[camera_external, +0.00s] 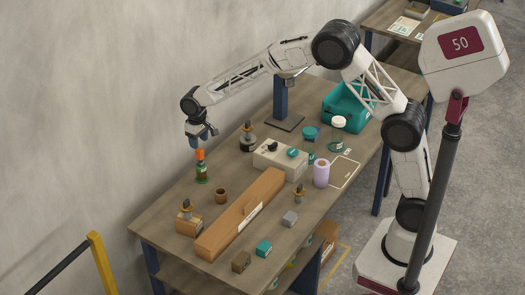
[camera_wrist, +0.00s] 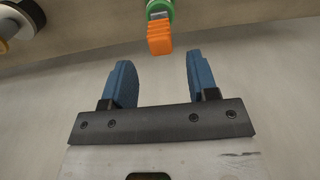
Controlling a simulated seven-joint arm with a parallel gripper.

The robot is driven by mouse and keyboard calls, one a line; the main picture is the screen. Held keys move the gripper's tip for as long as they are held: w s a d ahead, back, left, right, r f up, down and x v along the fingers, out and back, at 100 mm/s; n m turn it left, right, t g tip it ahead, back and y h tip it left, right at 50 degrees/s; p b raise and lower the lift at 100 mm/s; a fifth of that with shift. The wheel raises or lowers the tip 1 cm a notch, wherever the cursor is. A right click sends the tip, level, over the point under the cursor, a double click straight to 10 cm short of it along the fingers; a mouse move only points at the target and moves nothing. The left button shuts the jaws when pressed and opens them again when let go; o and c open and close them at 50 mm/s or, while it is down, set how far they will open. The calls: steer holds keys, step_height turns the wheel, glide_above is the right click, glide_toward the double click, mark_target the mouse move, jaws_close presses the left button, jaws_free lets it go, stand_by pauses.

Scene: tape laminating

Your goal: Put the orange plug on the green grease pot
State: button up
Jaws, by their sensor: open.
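The green grease pot (camera_external: 202,175) stands upright near the far left edge of the workbench. The orange plug (camera_external: 200,154) sits on top of the pot, above its neck. In the wrist view the orange plug (camera_wrist: 159,38) shows at the top, with the green pot (camera_wrist: 158,8) behind it, partly cut off by the frame. My gripper (camera_external: 198,140) is just above the plug, pointing down. In the wrist view its blue fingers (camera_wrist: 158,80) are wide apart with nothing between them, and the plug lies beyond the fingertips.
A small brown cup (camera_external: 221,196) stands close to the pot. A long wooden block (camera_external: 240,215) lies across the bench. A dark-based tool (camera_external: 247,140), a beige box (camera_external: 279,160) and a lilac roll (camera_external: 321,173) stand further right. A wall runs behind the bench.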

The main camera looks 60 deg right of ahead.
steer(key=shift+r, duration=2.35)
steer(key=s+d+r, duration=0.3)
steer(key=s+r, duration=0.3)
steer(key=s, duration=0.3)
steer(key=s+d+r+t, duration=0.1)
steer(key=s+d+r, duration=0.3)
steer(key=s, duration=0.6)
steer(key=s+d+r, duration=0.3)
steer(key=s+r, duration=0.4)
steer(key=s, duration=0.2)
steer(key=s+d+f, duration=0.1)
steer(key=s+d, duration=0.1)
steer(key=s, duration=1.2)
steer(key=s+d+f+t, duration=0.1)
steer(key=s+d, duration=0.1)
steer(key=s, duration=1.3)
steer(key=shift+s+d+f+t, duration=0.2)
steer(key=shift+s+f+t, duration=0.05)
steer(key=shift+f+t, duration=0.05)
